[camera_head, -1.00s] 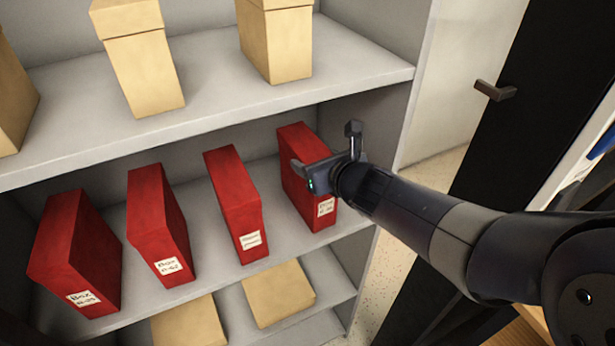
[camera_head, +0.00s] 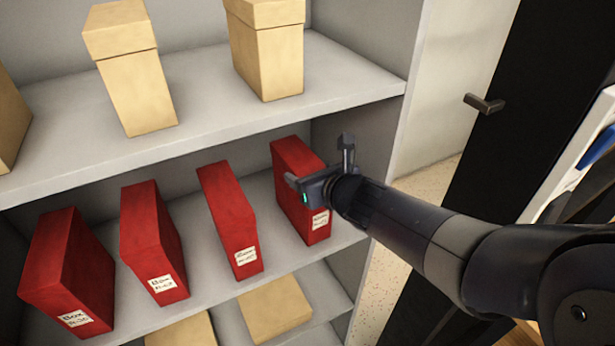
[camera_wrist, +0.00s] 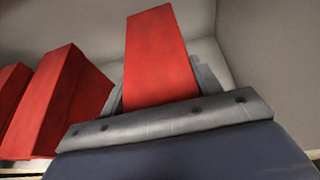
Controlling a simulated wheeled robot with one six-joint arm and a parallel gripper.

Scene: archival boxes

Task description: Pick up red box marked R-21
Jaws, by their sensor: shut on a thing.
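A red box (camera_head: 297,170) stands upright at the right end of the middle shelf, with a white label whose number I cannot read surely. My gripper (camera_head: 318,168) is at the upper front of this box, one finger on each side, shut on it. The box appears to rest on the shelf. In the wrist view the same red box (camera_wrist: 158,55) rises between the grey fingers, and its lower part is hidden by my gripper. Several more red boxes stand to its left, the nearest being a red box (camera_head: 228,215) with a white label.
Cream boxes (camera_head: 135,90) stand on the upper shelf (camera_head: 205,95), whose front edge lies above the red boxes. More cream boxes (camera_head: 275,308) lie below. The shelf's side wall (camera_head: 375,125) is close to the right of the held box. A dark door with a handle (camera_head: 484,103) is farther right.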

